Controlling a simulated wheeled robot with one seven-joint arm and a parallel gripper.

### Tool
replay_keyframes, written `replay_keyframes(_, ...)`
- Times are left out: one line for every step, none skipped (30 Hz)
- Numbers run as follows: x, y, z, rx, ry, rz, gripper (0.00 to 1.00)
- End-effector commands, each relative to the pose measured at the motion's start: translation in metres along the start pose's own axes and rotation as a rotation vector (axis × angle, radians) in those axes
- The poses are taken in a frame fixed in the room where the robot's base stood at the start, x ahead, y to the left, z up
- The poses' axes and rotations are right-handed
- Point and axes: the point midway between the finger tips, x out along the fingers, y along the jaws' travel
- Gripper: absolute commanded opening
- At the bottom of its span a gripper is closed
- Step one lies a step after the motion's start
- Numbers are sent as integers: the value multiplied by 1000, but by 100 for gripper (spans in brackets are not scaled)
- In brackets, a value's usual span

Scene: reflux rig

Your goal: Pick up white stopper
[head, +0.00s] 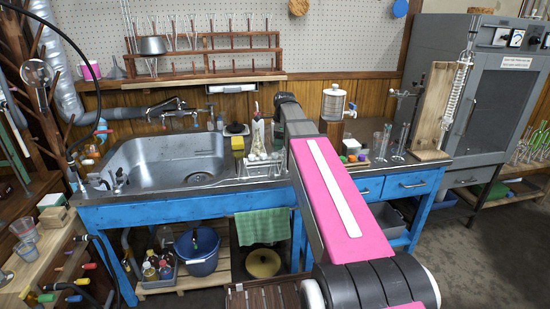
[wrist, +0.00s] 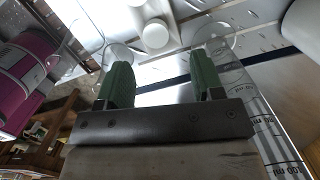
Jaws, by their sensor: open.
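In the wrist view my gripper (wrist: 160,75) is open, its two green fingertips apart with nothing between them. A round white stopper (wrist: 155,34) shows just beyond the gap between the fingertips, apart from both. A second white round piece (wrist: 136,3) is cut off at the top edge of that view. In the head view small white pieces (head: 263,156) sit at the wire rack (head: 262,171) on the counter, too small to tell apart. My arm covers the area right of the rack there, and my gripper is hidden in that view.
Clear round glass rims (wrist: 213,40) stand close to the fingertips in the wrist view, with graduated glassware (wrist: 275,130) at lower right. In the head view, the steel sink (head: 170,163) is left of the rack, and glass cylinders (head: 379,145) and a wooden board (head: 434,108) stand to the right.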

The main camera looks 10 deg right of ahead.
Motion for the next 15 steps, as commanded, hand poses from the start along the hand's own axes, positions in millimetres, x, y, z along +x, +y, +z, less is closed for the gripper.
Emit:
replay_keyframes(2,0,0,0,0,0,61)
replay_keyframes(3,0,1,0,0,0,61)
replay_keyframes(5,1,1,0,0,0,61)
replay_keyframes(8,1,2,0,0,0,61)
replay_keyframes(10,2,2,0,0,1,61)
replay_keyframes(15,2,3,0,0,2,61)
replay_keyframes(18,3,4,0,0,2,61)
replay_keyframes(23,3,5,0,0,2,61)
replay_keyframes(28,4,6,0,0,1,61)
replay_keyframes(32,4,8,-1,0,2,61)
replay_keyframes(36,4,8,0,0,2,61)
replay_keyframes(42,4,8,0,0,2,61)
replay_keyframes(45,4,8,0,0,2,61)
replay_keyframes(48,4,8,0,0,1,61)
replay_keyframes(51,4,8,0,0,1,61)
